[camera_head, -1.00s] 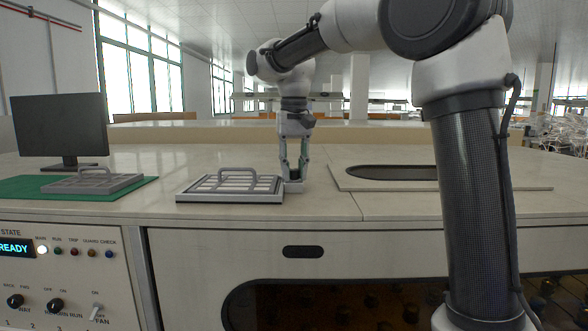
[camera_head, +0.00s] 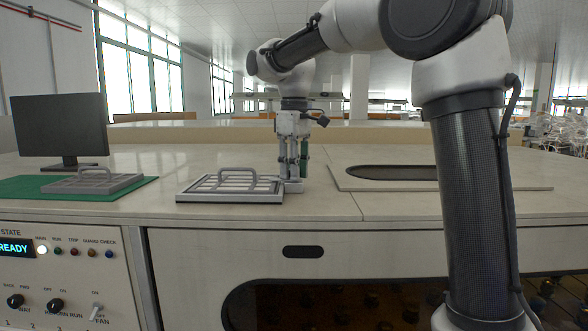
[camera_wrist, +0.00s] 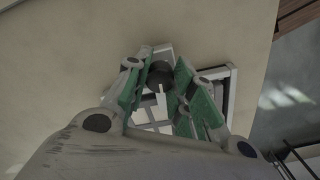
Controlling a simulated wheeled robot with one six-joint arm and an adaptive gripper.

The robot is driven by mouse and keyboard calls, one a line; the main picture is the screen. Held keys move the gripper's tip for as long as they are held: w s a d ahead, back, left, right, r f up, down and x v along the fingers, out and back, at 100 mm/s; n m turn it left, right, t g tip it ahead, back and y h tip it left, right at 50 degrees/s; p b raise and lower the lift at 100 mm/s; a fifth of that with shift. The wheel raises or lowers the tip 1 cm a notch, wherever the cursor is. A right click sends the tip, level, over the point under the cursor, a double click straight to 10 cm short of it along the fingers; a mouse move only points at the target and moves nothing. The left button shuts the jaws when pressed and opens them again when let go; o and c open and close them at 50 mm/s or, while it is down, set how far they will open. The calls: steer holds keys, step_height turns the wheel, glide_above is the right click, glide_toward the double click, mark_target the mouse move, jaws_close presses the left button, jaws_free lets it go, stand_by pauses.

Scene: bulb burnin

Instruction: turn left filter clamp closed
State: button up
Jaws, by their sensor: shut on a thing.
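A filter tray (camera_head: 232,189) with a raised grey handle and a grid top lies on the worktop. A small light clamp block (camera_head: 295,186) stands at its right end. My gripper (camera_head: 292,172) points straight down over this clamp, its fingers shut on the clamp's knob. In the wrist view, a dark round knob (camera_wrist: 160,74) with a pale bar shows between the green-padded fingers of my gripper (camera_wrist: 164,92). Part of the filter frame (camera_wrist: 232,85) shows behind the fingers there. The fingers hide much of the clamp, and its exact angle is hard to tell.
A second grey filter (camera_head: 92,181) lies on a green mat (camera_head: 140,185) at the left, before a black monitor (camera_head: 60,125). A flat panel with an oval dark opening (camera_head: 392,172) is at the right. A control panel (camera_head: 75,285) is at the lower left.

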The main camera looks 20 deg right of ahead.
steer(key=shift+n, duration=0.6)
steer(key=o, duration=1.1)
steer(key=shift+c, duration=0.2)
step_height(320, 180, up, 12)
